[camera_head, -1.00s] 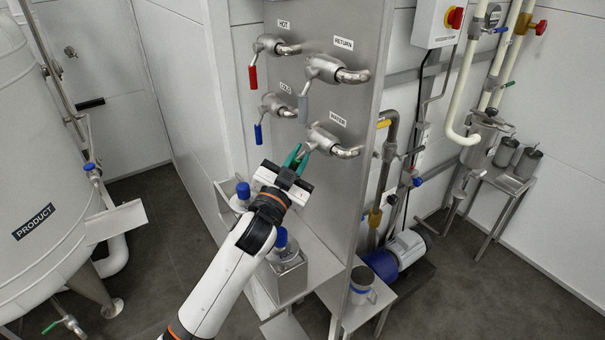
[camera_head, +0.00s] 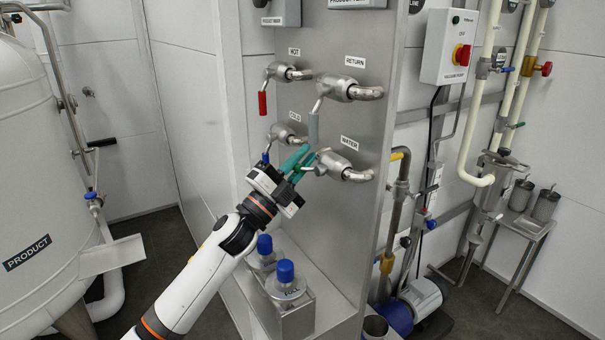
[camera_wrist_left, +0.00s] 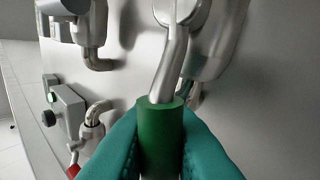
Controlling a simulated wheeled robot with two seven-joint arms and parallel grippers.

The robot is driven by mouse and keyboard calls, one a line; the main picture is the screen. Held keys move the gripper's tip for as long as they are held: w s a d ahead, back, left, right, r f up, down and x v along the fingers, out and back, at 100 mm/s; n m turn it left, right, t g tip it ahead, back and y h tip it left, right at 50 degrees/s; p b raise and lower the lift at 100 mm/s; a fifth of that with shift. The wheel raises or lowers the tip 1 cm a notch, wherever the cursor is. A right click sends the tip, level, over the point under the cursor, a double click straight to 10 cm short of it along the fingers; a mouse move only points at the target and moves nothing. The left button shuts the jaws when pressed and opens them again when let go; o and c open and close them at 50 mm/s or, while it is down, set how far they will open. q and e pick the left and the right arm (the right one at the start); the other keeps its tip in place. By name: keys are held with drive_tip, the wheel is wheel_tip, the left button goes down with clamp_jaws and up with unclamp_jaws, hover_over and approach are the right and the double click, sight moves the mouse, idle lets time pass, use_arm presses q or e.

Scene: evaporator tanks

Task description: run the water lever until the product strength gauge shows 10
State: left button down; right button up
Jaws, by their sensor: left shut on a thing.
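The water valve (camera_head: 338,165) sits under its WATER label (camera_head: 349,142) on the steel panel. Its lever points left, towards my left gripper (camera_head: 302,165). The lever's green handle (camera_wrist_left: 160,138) shows in the wrist view, between the teal fingers of my left gripper, which is shut on it. In the head view the fingers hide most of the handle. Two grey display boxes are cut by the top edge, a left one (camera_head: 276,15) and one with a PRODUCT label (camera_head: 358,4). No reading is visible on either. My right gripper is out of view.
The grey-handled RETURN valve (camera_head: 340,88) is just above, the red-handled HOT valve (camera_head: 280,74) upper left, and the COLD valve (camera_head: 283,133) close beside my gripper. Blue-capped bottles (camera_head: 286,275) stand below. A PRODUCT tank (camera_head: 40,200) is at left.

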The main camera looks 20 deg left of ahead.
use_arm(q)
drive_tip(key=shift+r+m+g+h, duration=0.2)
drive_tip(key=shift+m+h, duration=0.2)
drive_tip(key=shift+m, duration=0.15)
drive_tip(key=shift+r+m+g+h, duration=0.1)
drive_tip(key=shift+m+g+h, duration=0.1)
drive_tip(key=shift+m+h, duration=0.3)
drive_tip(key=shift+b, duration=0.3)
drive_tip(key=c, duration=1.4)
unclamp_jaws()
drive_tip(key=shift+b+v, duration=1.85)
drive_tip(key=shift+v, duration=4.15)
